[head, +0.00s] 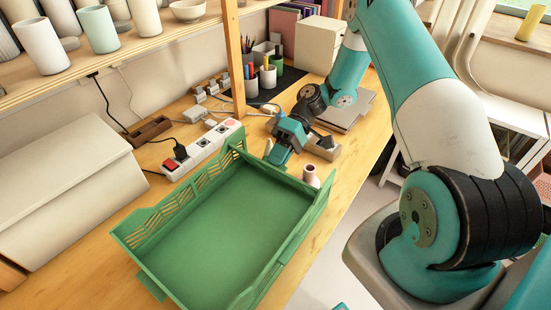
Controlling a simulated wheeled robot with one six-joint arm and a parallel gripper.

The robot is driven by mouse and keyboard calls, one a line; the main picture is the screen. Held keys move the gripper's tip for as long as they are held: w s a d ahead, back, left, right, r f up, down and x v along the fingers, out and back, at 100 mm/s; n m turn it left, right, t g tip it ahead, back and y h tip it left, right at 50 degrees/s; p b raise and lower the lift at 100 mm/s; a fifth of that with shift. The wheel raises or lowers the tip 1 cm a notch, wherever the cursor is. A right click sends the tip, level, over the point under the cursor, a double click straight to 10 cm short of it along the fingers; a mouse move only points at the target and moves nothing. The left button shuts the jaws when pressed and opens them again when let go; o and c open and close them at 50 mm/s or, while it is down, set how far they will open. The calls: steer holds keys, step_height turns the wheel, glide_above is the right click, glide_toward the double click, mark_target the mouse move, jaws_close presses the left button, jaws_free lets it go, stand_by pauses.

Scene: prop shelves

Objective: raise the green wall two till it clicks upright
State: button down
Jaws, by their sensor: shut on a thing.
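A green folding crate (215,235) lies open on the wooden table, its floor empty. Its slatted left side (185,198) stands up, and its right side also stands. My gripper (270,157) is at the crate's far end, shut on the edge of the far wall, which I take to be green wall two (293,179). The gripper and its wrist hide part of that wall. How far the wall is tilted cannot be made out clearly.
A white power strip (202,151) with a plug lies behind the crate. A wooden shelf post (234,60) rises behind. A cream box (65,190) is at left.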

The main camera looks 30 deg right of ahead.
stand_by(0.9)
steer(key=c, duration=1.2)
jaws_free()
steer(key=p+v, duration=0.9)
steer(key=v, duration=0.3)
steer(key=shift+r, duration=0.3)
steer(key=shift+f+p, duration=0.2)
steer(key=shift+p, duration=0.2)
